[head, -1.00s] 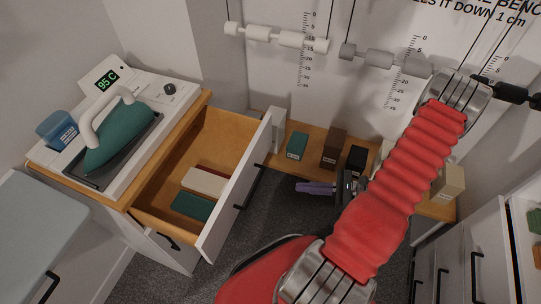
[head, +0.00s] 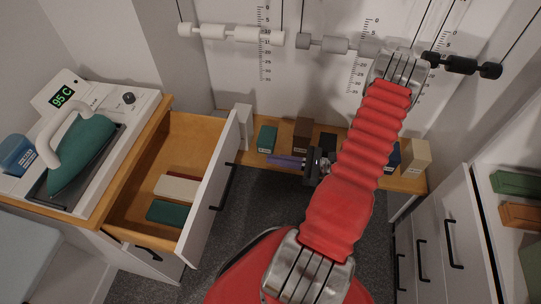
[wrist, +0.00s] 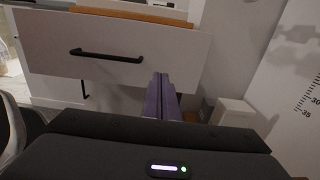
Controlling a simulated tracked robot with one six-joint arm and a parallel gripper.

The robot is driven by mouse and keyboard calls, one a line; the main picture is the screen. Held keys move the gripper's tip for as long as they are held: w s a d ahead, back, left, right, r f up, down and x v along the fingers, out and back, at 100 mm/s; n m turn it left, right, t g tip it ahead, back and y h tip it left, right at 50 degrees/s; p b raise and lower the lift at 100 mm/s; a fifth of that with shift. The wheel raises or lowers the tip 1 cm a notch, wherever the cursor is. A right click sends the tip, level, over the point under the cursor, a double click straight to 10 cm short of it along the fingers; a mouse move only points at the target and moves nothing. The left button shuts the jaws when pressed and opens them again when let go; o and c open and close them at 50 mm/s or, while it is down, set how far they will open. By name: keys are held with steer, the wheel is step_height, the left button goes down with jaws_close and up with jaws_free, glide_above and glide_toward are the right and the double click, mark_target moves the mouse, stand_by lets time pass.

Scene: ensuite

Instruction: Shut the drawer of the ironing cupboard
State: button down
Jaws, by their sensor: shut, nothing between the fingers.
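The ironing cupboard (head: 135,258) stands at the left in the head view. Its drawer (head: 207,190) is pulled well out, with a white front, a black bar handle and a wooden inside. It also shows in the wrist view, with the drawer front (wrist: 160,55) facing me and its handle (wrist: 105,55) left of the fingers. My gripper (head: 285,161) is shut and empty, right of the drawer front and apart from it in the head view. In the wrist view my purple fingers (wrist: 162,98) point at the right part of the front; I cannot tell the exact gap.
An iron (head: 80,150) stands on the cupboard top. The drawer holds a green block (head: 168,213) and a cream block (head: 177,187). A low wooden bench (head: 255,160) with several blocks runs along the back wall. White drawers (head: 432,235) stand at the right; grey floor lies between.

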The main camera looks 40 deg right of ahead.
mark_target(230, 152)
steer(key=x, duration=1.2)
steer(key=shift+w+a, duration=0.2)
steer(key=shift+w, duration=0.1)
